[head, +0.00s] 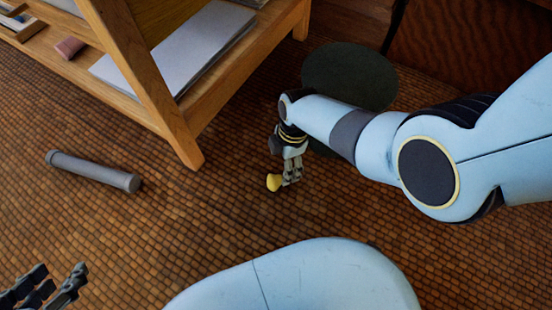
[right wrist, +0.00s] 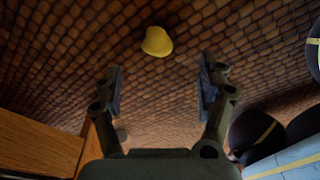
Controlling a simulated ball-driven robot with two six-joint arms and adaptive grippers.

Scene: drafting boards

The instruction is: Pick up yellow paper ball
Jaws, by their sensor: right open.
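The yellow paper ball (head: 273,182) rests on the brown woven floor. My right gripper (head: 288,180) points down right beside it, on its right side in the head view. In the right wrist view the ball (right wrist: 157,41) lies ahead of and between the two spread fingers, beyond their tips. The right gripper (right wrist: 160,72) is open and empty, and I see no contact with the ball. My left gripper (head: 60,270) is at the lower left corner of the head view, with its fingers apart and nothing between them.
A wooden stand (head: 187,148) with paper (head: 180,55) on its shelf rises behind the ball. Its leg reaches the floor left of my right gripper. A grey tube (head: 95,172) lies on the floor at left. A dark round object (head: 350,70) is behind my right arm.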

